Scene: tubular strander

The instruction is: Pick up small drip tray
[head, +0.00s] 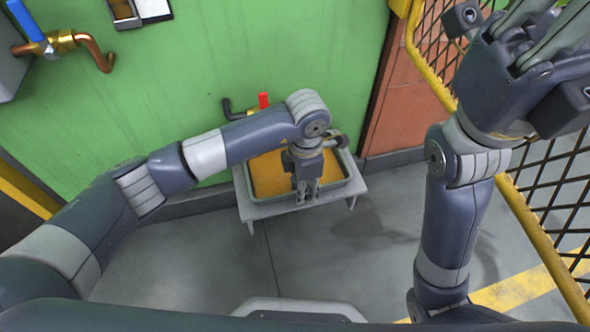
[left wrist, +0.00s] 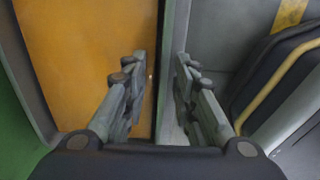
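The small drip tray (head: 268,201) is a grey-green rectangular pan with an orange-brown inside. It sits on a low grey stand against the green wall in the head view. My left gripper (head: 306,198) points down at the tray's front edge. In the left wrist view, the tray's rim (left wrist: 167,45) runs between the two fingers of this gripper (left wrist: 160,68). The fingers are apart, one over the orange inside and one outside the rim. My right gripper (head: 545,35) is raised at the top right, away from the tray, and its fingertips are cut off by the picture edge.
The grey stand (head: 252,213) has short legs on a grey floor. A tap with a red handle (head: 264,100) sticks out of the wall just above the tray. A yellow-framed mesh fence (head: 535,215) is at the right. The floor in front is clear.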

